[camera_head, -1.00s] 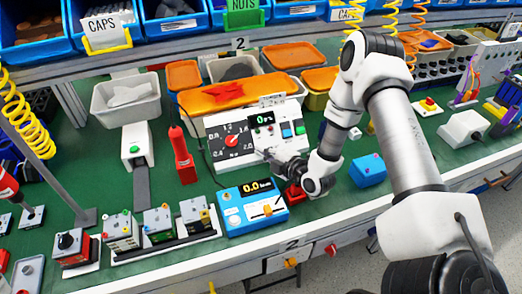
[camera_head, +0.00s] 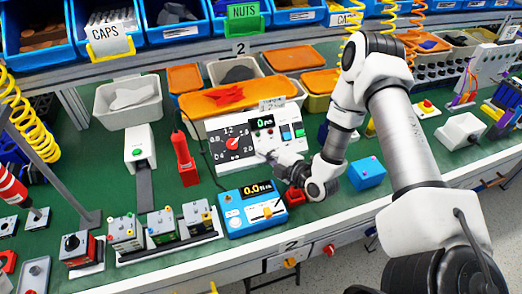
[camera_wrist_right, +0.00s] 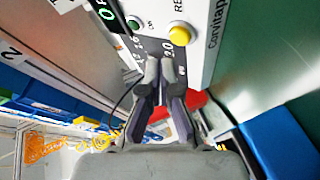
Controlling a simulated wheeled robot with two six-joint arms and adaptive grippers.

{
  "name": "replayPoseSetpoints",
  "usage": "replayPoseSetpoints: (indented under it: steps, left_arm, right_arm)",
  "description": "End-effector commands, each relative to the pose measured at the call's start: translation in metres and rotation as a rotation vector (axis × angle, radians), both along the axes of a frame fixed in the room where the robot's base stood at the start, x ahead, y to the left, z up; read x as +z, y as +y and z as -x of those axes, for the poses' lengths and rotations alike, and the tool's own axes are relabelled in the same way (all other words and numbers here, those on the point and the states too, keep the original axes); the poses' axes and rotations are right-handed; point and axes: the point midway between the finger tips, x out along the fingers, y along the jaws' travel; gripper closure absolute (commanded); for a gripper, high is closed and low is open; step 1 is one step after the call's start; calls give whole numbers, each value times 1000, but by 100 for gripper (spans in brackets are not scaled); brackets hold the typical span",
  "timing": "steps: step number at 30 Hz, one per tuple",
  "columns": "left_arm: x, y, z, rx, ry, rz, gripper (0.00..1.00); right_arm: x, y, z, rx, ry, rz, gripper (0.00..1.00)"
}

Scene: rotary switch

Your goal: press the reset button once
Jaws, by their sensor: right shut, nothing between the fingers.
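The white instrument panel (camera_head: 211,126) stands near the middle of the bench, with a dark dial (camera_head: 236,134) and a small green-lit display (camera_head: 263,123). In the right wrist view a round yellow button (camera_wrist_right: 180,36) sits on this panel's face, beside lettering that begins "RE" and is cut off. My right gripper (camera_head: 261,153) is at the panel's lower front. In the wrist view its shut, empty fingers (camera_wrist_right: 160,66) appear just below and left of the yellow button. I cannot tell whether they touch the panel. The button is hidden in the head view. My left gripper is not in view.
A blue meter box (camera_head: 236,208) stands in front of the panel, close to my right gripper. A red button box (camera_head: 296,195) and a blue block (camera_head: 366,172) are close to my right wrist. A red tool (camera_head: 183,155) stands left of the panel.

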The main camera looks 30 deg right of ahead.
Motion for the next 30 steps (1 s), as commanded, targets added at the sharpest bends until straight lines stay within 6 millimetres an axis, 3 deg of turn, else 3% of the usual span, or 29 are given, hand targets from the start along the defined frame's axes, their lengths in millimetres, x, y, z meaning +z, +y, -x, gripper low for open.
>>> replayPoseSetpoints:
  steps: [1,9,30]
  left_arm:
    - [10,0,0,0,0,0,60]
    - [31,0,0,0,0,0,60]
    - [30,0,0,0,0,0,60]
  right_arm:
    - [9,1,4,-1,2,-2,100]
    - [26,5,22,0,1,-1,100]
    - [26,6,24,0,-1,0,100]
